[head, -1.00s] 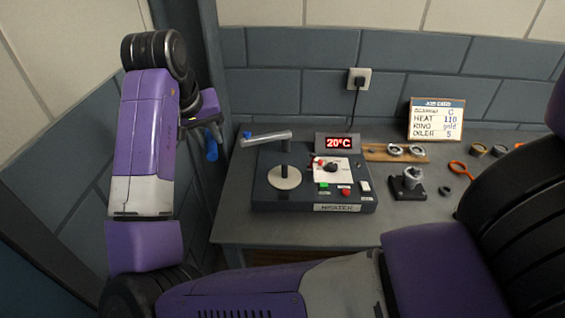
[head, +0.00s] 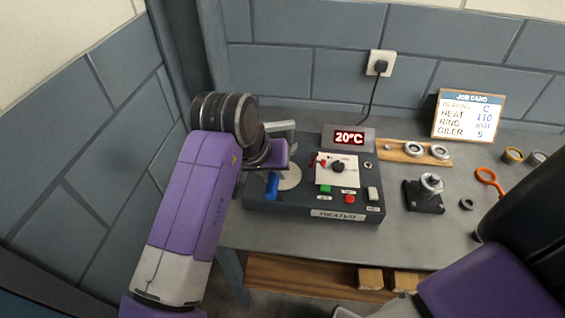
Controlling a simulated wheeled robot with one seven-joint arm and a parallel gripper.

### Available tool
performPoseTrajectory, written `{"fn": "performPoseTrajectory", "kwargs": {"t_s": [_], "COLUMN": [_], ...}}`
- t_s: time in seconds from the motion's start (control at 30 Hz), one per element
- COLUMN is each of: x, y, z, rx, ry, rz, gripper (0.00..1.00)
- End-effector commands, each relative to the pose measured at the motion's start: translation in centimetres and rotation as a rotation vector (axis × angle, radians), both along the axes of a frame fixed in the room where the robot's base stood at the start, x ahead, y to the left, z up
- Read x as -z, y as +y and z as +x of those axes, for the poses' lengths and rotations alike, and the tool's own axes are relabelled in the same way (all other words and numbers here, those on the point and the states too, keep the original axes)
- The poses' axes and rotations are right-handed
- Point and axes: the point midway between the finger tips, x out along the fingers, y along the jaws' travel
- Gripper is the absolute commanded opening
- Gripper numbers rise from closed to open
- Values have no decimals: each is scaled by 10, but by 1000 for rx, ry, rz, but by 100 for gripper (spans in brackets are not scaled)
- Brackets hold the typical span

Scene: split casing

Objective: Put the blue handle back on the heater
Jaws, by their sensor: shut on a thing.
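The heater (head: 300,204) is a dark box on the bench, with a red display (head: 349,138) reading 20°C. Its pale lever arm (head: 281,127) and round plate (head: 290,178) are partly hidden behind my gripper. My gripper (head: 272,174) is shut on the blue handle (head: 271,188), which hangs down below it. In the picture the handle overlaps the heater's left part; I cannot tell its height above the box or whether it touches anything. The lever's left end is hidden by my arm.
Right of the heater are a wooden strip with bearing rings (head: 413,153), a dark stand (head: 424,193), an orange tool (head: 487,178) and small rings. The job card (head: 468,116) stands at the back. A wall plug and cable are behind the heater.

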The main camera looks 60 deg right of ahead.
Motion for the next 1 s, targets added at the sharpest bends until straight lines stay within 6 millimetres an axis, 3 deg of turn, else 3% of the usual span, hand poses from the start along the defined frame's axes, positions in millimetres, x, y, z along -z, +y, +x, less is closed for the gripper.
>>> {"fn": "performPoseTrajectory", "kwargs": {"t_s": [0.27, 0.6, 1.0], "x": [11, 39, 35], "y": [0, 0, 2], "z": [0, 0, -1], "rx": [-1, 0, -1], "ry": [-1, -2, -1], "rz": [-1, -1, -3], "gripper": [0, 0, 0]}}
